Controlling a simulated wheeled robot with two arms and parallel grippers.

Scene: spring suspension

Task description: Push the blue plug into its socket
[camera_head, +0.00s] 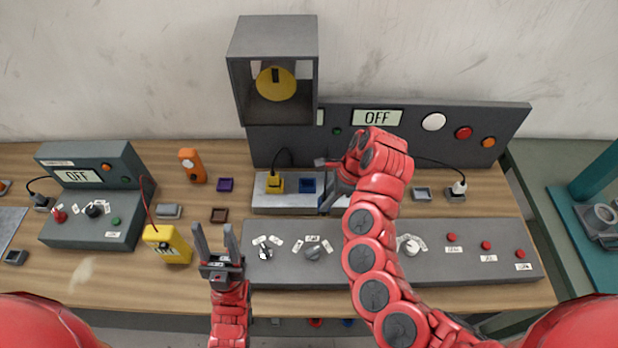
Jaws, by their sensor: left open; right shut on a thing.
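The blue socket (308,186) is a small blue square on the low grey strip at the back of the bench. It looks empty from here. My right gripper (326,182) is just right of it, with its fingers pointing left. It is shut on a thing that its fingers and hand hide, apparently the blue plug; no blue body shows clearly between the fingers. I cannot tell how the plug is turned. My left gripper (215,240) is open and empty, fingers up, over the front of the bench left of the knob panel.
A yellow plug (276,185) sits left of the blue socket. A white plug (459,187) stands at the right. The grey knob panel (380,272) lies in front. A yellow meter (167,245) is left of my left gripper. A lamp box (307,50) rises behind, beside an OFF display (377,117).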

